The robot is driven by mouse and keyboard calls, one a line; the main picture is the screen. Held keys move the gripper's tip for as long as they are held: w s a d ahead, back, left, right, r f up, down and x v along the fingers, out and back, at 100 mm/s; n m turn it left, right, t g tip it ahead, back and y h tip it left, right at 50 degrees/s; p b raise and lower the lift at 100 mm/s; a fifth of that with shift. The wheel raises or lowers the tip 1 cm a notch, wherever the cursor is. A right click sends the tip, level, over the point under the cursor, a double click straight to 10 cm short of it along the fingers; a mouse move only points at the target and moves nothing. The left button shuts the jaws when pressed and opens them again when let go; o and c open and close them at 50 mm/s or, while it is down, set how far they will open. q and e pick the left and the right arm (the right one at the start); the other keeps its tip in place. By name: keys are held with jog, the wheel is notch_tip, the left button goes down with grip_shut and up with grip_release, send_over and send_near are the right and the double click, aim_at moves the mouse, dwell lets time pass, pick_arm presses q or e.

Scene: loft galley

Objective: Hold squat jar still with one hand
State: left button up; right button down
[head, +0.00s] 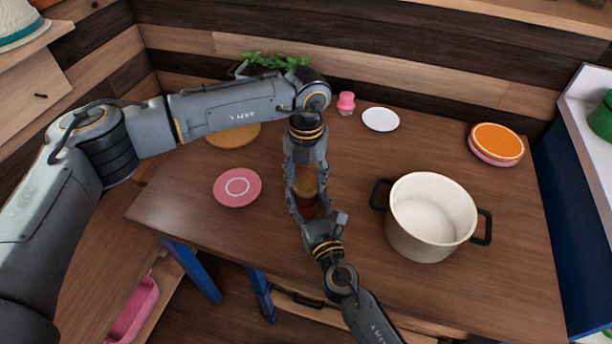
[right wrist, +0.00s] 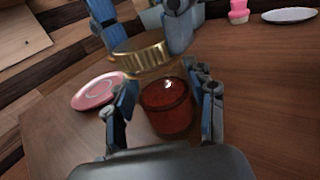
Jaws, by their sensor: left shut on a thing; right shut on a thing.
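The squat jar (head: 308,210) is dark red and glassy, and mostly hidden between my grippers in the head view. In the right wrist view the jar (right wrist: 167,108) stands upright on the table between the fingers of my right gripper (right wrist: 163,95), which is shut on it. My left gripper (head: 306,172) points down from above and is shut on the lid, which shows as a tan patch in the head view (head: 306,183).
A cream pot (head: 408,240) with black handles stands right of the jar. A pink plate (head: 237,187) lies to the left. A pink shaker (head: 346,103), a white plate (head: 381,119) and an orange plate (head: 497,141) are farther back. The table's front edge is close by.

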aim_at(306, 182)
pick_arm(q)
jog(key=n, duration=0.6)
jog(key=shift+n, duration=0.4)
jog(key=n, duration=0.5)
jog(key=shift+n, duration=0.4)
jog(key=shift+r, duration=0.1)
jog(key=shift+r, duration=1)
jog(key=shift+r, duration=2)
pick_arm(e)
jog(key=shift+c, duration=1.9)
grip_release()
